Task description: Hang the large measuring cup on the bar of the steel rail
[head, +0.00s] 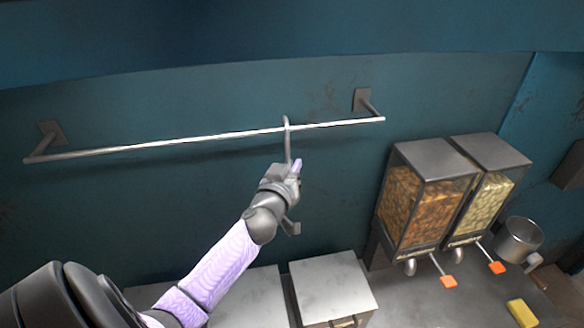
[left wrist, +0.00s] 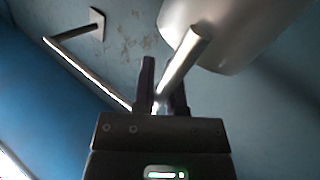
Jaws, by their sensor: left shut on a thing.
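The steel rail (head: 150,146) is a thin bar on two wall brackets, and part of it shows in the left wrist view (left wrist: 85,74). My left gripper (head: 290,168) is just below the bar, right of its middle, shut on the measuring cup's handle. The handle's thin hooked end (head: 287,143) crosses the bar and its curved top stands just above it. I cannot tell if it rests on the bar. In the left wrist view the pale grey cup (left wrist: 245,35) is above the fingers (left wrist: 160,85); in the head view its bowl is hidden. My right gripper is not in view.
Two food dispensers (head: 425,205) with orange-tipped levers stand on the counter at right. A grey-lidded box (head: 332,285) is below my gripper. The bar is clear on both sides of the hook.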

